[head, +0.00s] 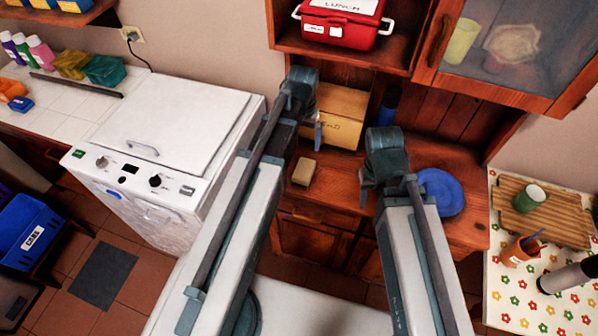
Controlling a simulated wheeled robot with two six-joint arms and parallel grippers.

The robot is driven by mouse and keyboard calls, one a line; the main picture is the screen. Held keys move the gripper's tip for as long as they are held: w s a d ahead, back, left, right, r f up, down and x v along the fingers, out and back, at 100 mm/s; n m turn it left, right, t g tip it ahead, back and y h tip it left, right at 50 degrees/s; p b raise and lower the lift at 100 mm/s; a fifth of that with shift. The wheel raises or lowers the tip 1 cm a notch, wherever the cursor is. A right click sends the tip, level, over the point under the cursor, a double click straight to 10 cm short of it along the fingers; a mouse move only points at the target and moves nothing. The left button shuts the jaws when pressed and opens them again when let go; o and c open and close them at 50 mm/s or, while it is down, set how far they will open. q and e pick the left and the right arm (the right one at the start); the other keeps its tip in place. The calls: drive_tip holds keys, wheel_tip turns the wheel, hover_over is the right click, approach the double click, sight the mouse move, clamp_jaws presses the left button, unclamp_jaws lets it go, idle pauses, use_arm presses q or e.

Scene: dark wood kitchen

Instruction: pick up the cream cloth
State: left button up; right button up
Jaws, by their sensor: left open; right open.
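A small cream-tan folded block (304,172), which looks like the cream cloth, lies on the wooden cabinet's counter near its front left edge. My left gripper (317,130) is open above the counter, beyond the cloth and in front of a cardboard box, not touching the cloth. My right gripper (366,191) is open over the counter to the right of the cloth, apart from it. My arms hide part of the counter and the cabinet front.
The cardboard box (338,116) and a dark blue item (387,112) stand at the back. A blue plate (452,192) lies right of my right gripper. A red lunch box (340,30) sits on the shelf above. A white appliance (165,125) stands left. The counter between my grippers looks clear.

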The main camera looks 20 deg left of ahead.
use_arm(q)
drive_tip(key=b, duration=0.9)
hover_over(304, 169)
drive_tip(key=f, duration=0.8)
drive_tip(key=shift+a+f, duration=0.25)
drive_tip(key=shift+f, duration=0.05)
drive_tip(key=f+b, duration=0.4)
drive_tip(key=f, duration=0.1)
drive_tip(key=shift+w+d+f+b, duration=0.15)
drive_tip(key=shift+d+b, duration=0.1)
drive_tip(key=shift+b, duration=0.15)
drive_tip(key=c, duration=1.2)
drive_tip(key=shift+c, duration=0.2)
drive_tip(key=shift+r+p, duration=0.3)
